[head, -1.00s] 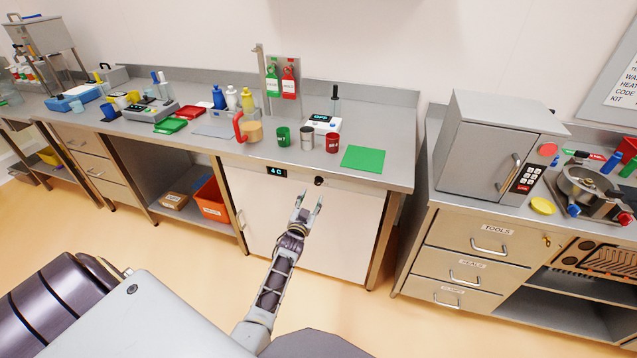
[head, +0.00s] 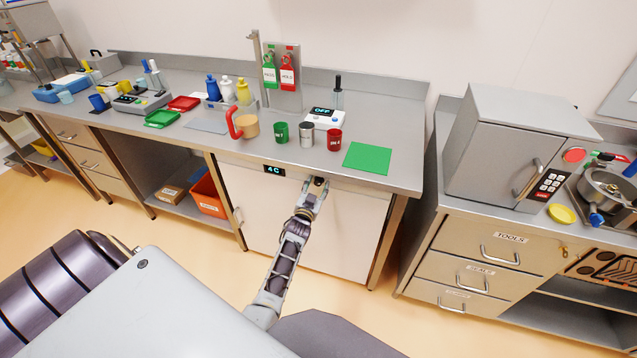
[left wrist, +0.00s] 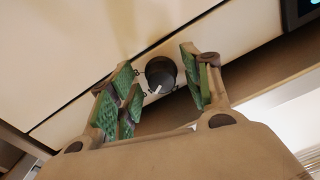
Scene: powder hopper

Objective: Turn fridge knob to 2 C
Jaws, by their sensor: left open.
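The black fridge knob (left wrist: 161,74) sits on the pale front panel, with a white pointer mark on it and small marks around it. In the head view the knob (head: 318,181) is partly hidden by my left gripper (head: 314,188). The fridge display (head: 273,170) beside it reads 4 C. The white fridge door (head: 290,225) is below. In the left wrist view my left gripper (left wrist: 158,92) is open, its green-padded fingers on either side of the knob, with gaps showing. I cannot tell how deep the knob sits between the pads. My right gripper is not in view.
The steel counter (head: 225,150) overhangs above the knob. A red cup (head: 334,140), green cup (head: 281,132), grey cup (head: 307,134) and green mat (head: 368,158) are on it. The floor before the fridge is free apart from my arm.

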